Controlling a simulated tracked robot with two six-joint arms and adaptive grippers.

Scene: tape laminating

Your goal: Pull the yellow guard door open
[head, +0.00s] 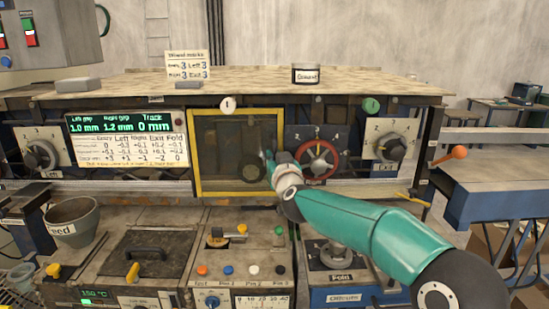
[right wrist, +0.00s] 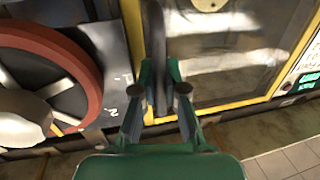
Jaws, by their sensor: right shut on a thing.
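The yellow guard door (head: 197,150) stands upright in the middle of the machine front, a yellow frame around a dark see-through panel. It looks closed. My right gripper (head: 271,165) is at the door's right edge, with my teal arm reaching in from the lower right. In the right wrist view the right gripper (right wrist: 160,92) is shut on a dark upright bar, the door handle (right wrist: 155,35). The door's panel (right wrist: 215,55) shows beside it. The fingertips are partly hidden in the head view. My left gripper is not in view.
A red handwheel (head: 318,160) is close to the right of the door; it also shows in the right wrist view (right wrist: 85,75). A green readout (head: 125,125) is left of the door. A bench with buttons (head: 228,270) and a grey cup (head: 73,220) lie in front and below.

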